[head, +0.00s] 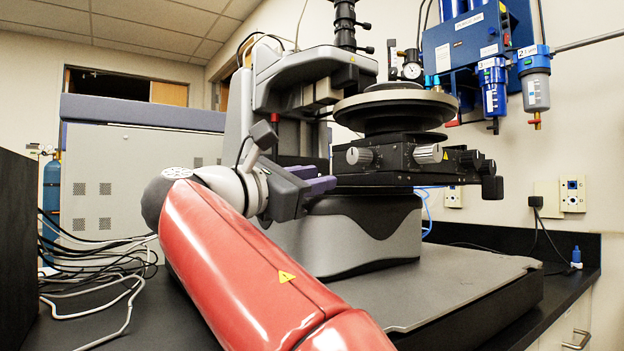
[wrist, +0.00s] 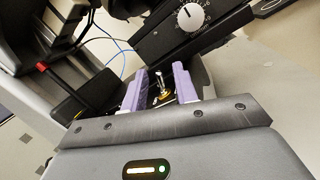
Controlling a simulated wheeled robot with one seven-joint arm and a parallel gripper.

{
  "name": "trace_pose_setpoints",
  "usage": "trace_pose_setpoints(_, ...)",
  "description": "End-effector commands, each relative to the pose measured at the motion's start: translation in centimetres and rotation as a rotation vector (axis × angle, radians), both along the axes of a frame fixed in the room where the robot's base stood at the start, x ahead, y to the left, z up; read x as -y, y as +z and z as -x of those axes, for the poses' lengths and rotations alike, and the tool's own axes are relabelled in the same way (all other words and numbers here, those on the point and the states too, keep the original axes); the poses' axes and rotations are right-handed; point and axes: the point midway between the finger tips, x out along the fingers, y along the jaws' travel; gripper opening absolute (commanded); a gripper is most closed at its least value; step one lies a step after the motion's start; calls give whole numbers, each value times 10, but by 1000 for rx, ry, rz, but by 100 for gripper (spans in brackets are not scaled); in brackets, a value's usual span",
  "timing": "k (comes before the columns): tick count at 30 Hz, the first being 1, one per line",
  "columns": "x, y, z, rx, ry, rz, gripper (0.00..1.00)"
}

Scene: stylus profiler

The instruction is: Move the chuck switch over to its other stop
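The chuck switch (wrist: 162,92) is a small metal toggle with a brass-coloured base, seen in the wrist view. It stands between the two purple fingers of my gripper (wrist: 160,80), with a visible gap on each side. The fingers are apart. Which stop the lever leans to is hard to tell at this size.
The stage block (head: 395,172) with its white-faced knob (wrist: 190,17) is just above the fingers. The round chuck (head: 395,108) sits on top. The grey profiler base (head: 350,235) is below. Cables (head: 90,255) lie on the bench at left.

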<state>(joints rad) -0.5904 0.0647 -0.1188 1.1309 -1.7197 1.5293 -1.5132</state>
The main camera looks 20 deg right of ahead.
Motion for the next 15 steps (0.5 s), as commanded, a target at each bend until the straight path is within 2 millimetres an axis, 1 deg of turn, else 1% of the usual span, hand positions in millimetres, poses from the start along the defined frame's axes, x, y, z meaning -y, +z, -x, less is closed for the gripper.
trace_pose_setpoints(5, -20, -4, 9, -1, 6, 0, 29)
trace_pose_setpoints(12, -56, -10, 26, -1, 4, 1, 29)
trace_pose_setpoints(15, -64, -12, 31, 0, 2, 1, 29)
